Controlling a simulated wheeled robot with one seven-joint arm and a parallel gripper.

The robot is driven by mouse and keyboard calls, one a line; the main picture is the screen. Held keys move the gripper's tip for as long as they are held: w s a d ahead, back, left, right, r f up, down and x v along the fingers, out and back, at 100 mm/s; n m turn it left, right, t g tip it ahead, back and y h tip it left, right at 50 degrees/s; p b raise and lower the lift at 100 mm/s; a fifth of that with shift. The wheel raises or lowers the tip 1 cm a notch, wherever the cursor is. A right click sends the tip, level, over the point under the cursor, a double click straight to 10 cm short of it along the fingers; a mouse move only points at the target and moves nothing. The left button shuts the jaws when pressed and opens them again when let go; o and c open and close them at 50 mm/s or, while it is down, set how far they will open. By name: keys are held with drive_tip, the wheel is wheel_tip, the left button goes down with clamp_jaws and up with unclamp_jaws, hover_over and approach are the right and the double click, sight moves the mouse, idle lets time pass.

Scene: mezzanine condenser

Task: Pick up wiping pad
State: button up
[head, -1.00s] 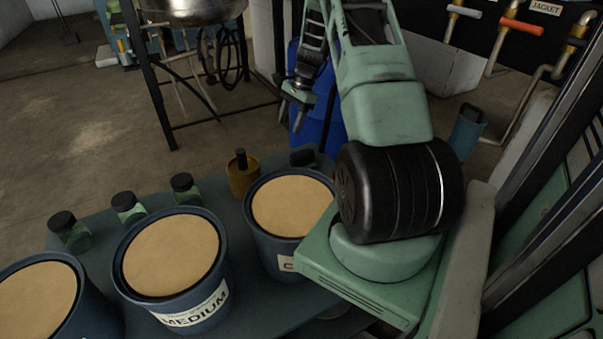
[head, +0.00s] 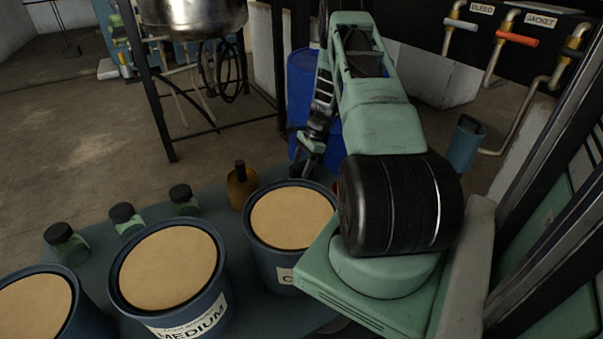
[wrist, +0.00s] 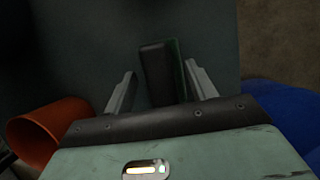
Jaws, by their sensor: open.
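The wiping pad (wrist: 158,72) appears to be the dark block with a green edge in the wrist view. It lies on the dark work table between the two fingers of my gripper (wrist: 161,82), and gaps show on both sides of it. My gripper is open and points down at the pad. In the head view my gripper (head: 307,163) is low over the far right of the table, behind the rightmost bucket. The pad is mostly hidden there by the gripper and bucket.
An orange cup (wrist: 50,133) lies left of the gripper in the wrist view. Blue buckets with tan tops, one marked MEDIUM (head: 188,316), crowd the table's front (head: 215,222). Several dark-lidded jars (head: 126,218) and a brown bottle (head: 241,188) stand behind. A blue drum (head: 300,85) is beyond.

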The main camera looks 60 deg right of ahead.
sight(300, 165)
drive_tip(key=shift+x, duration=1)
drive_tip(key=c, duration=1.1)
drive_tip(key=shift+o, duration=0.2)
wheel_tip(300, 165, up, 10)
drive_tip(key=shift+r, duration=0.1)
drive_tip(key=shift+o, duration=0.4)
